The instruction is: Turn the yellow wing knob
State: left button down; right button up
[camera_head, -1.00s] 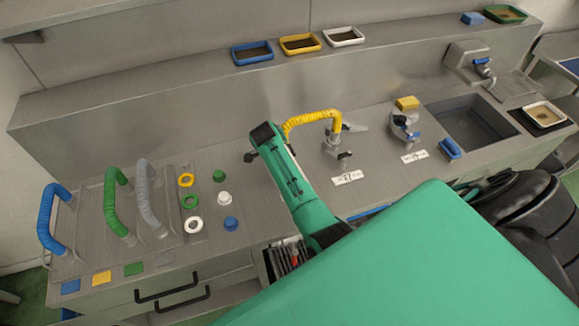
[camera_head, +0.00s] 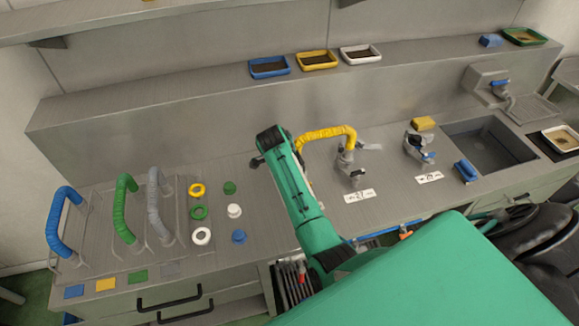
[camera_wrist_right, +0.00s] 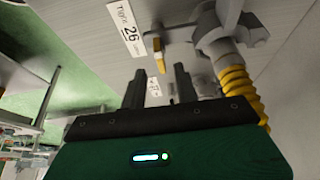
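The yellow wing knob (camera_wrist_right: 158,55) shows in the right wrist view as a small yellow-tipped piece on a metal fitting, beside the label marked 26 (camera_wrist_right: 127,28). My right gripper (camera_wrist_right: 159,83) is open there, its two dark fingers apart with nothing held between them. The knob lies just beyond the fingertips, roughly in line with the gap, and no contact shows. In the head view my green right arm reaches over the bench, left of the yellow hose (camera_head: 327,133); it hides the knob and my fingertips. My left gripper is not in view.
The ribbed yellow hose (camera_wrist_right: 240,90) and its grey fitting are close to the right finger. Metal valves (camera_head: 350,160) stand right of my arm, before a sink (camera_head: 490,145). Curved handles (camera_head: 124,210) and coloured rings (camera_head: 198,190) occupy the bench at left.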

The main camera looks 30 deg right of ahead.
jog(key=s+b+v, duration=0.1)
jog(key=b+v, duration=0.1)
jog(key=v, duration=0.7)
jog(key=shift+w+r, duration=0.2)
jog(key=shift+w, duration=0.25)
